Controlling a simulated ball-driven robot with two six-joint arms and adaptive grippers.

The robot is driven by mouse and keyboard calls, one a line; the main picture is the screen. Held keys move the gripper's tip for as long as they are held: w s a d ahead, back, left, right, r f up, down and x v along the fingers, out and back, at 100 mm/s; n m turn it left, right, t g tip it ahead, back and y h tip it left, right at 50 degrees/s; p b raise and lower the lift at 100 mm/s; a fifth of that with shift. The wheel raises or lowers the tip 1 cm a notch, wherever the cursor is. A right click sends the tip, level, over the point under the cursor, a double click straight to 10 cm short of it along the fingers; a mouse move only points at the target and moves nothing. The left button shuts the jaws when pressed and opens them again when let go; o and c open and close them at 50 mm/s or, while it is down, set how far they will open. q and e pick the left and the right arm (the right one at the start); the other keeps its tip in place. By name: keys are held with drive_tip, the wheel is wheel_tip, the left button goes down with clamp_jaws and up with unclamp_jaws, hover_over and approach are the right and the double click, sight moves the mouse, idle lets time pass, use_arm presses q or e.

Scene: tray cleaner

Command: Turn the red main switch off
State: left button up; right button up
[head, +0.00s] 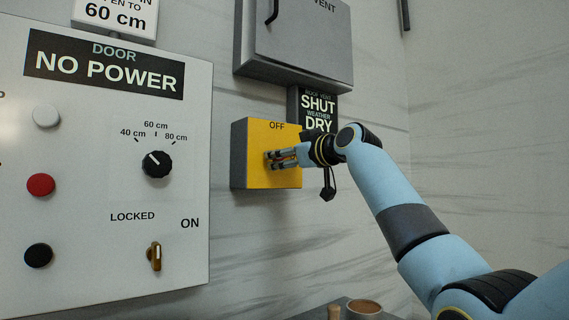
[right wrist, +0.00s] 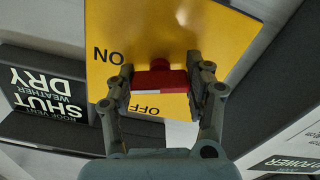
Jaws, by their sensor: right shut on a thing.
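The main switch is a yellow-faced box (head: 258,172) with grey sides on the wall, marked OFF at its top edge. My right gripper (head: 270,160) reaches it from the right and hides the red handle in the head view. The right wrist view shows the yellow face (right wrist: 155,35) upside down, with ON at its left and OFF near the bottom. There my right gripper (right wrist: 163,88) is shut on the red handle (right wrist: 160,76), one finger on each side. The handle lies across the picture and has a white mark on its lower left edge. My left gripper is not in view.
A white control panel (head: 100,215) with buttons, a knob and a key switch is left of the box. A grey vent cabinet (head: 300,42) hangs above, and a black SHUT DRY sign (head: 318,103) is just behind my gripper. A round brown container (head: 364,308) stands below.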

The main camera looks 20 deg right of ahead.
drive_tip(key=n+b, duration=0.1)
drive_tip(key=n, duration=0.2)
drive_tip(key=shift+f+n+b, duration=0.1)
drive_tip(key=shift+n+b, duration=0.3)
drive_tip(key=n+b, duration=0.1)
drive_tip(key=n, duration=0.2)
drive_tip(key=shift+n, duration=0.3)
drive_tip(key=n+b, duration=0.1)
drive_tip(key=n, duration=0.2)
drive_tip(key=shift+n+b, duration=0.3)
drive_tip(key=shift+b, duration=0.1)
drive_tip(key=shift+n+b, duration=0.45)
drive_tip(key=shift+n, duration=1.05)
drive_tip(key=o, duration=1.2)
drive_tip(key=shift+s, duration=0.1)
